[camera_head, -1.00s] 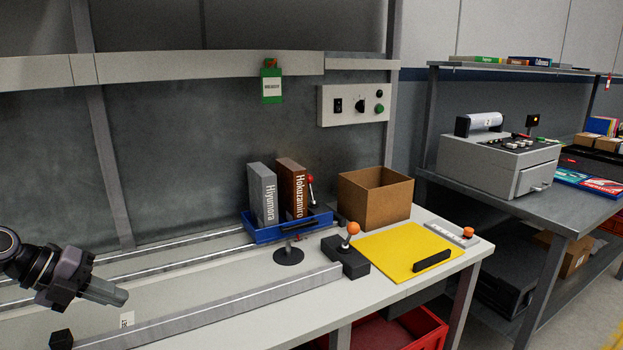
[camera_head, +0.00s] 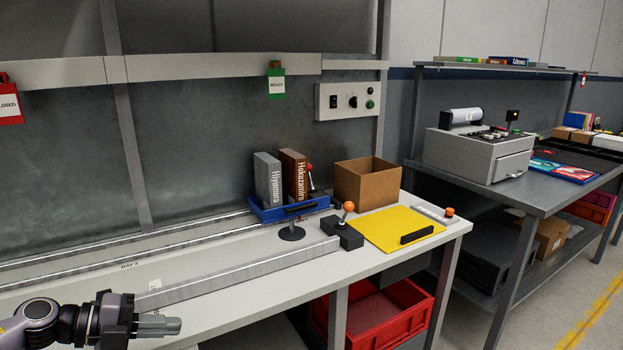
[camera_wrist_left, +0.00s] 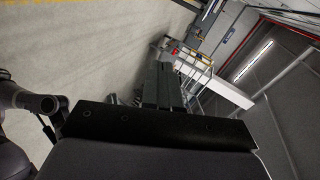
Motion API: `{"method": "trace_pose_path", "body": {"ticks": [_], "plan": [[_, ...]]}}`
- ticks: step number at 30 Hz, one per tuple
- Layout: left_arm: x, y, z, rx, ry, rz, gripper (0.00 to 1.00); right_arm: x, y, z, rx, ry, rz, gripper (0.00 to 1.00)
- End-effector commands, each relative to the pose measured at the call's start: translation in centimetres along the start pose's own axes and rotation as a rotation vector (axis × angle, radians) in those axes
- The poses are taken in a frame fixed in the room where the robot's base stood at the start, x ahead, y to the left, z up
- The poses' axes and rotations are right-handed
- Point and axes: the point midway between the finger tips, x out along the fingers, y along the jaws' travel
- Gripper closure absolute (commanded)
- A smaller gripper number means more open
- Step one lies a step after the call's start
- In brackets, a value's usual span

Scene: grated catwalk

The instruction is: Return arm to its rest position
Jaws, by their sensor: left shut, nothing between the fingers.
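My left gripper (camera_head: 162,325) is at the lower left of the head view, in front of the bench's front edge. Its fingers are shut with nothing between them and point to the right. The left wrist view shows the shut fingers (camera_wrist_left: 165,88) near its middle, with floor and a railing beyond them. My right gripper is in neither view.
The bench (camera_head: 225,262) carries rails, a blue tray (camera_head: 262,213) with two upright books, an orange-knobbed joystick (camera_head: 347,222), a cardboard box (camera_head: 362,184) and a yellow mat (camera_head: 385,226). A red crate (camera_head: 372,312) stands below. A grey machine (camera_head: 470,150) stands on the right-hand table.

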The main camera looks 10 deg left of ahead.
Motion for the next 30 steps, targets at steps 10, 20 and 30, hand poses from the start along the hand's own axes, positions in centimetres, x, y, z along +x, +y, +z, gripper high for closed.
{"method": "trace_pose_path", "body": {"ticks": [10, 20, 30], "plan": [[7.5, 4.7, -7.1, -0.61, -0.155, -0.447, 1.0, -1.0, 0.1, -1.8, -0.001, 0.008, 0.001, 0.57], [7.8, 15.9, -13.9, -1.343, -0.529, -0.488, 1.0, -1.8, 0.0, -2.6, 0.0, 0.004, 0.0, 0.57], [7.2, 21.3, -19.2, -1.668, -0.685, -0.389, 1.0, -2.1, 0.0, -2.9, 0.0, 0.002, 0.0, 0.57]]}}
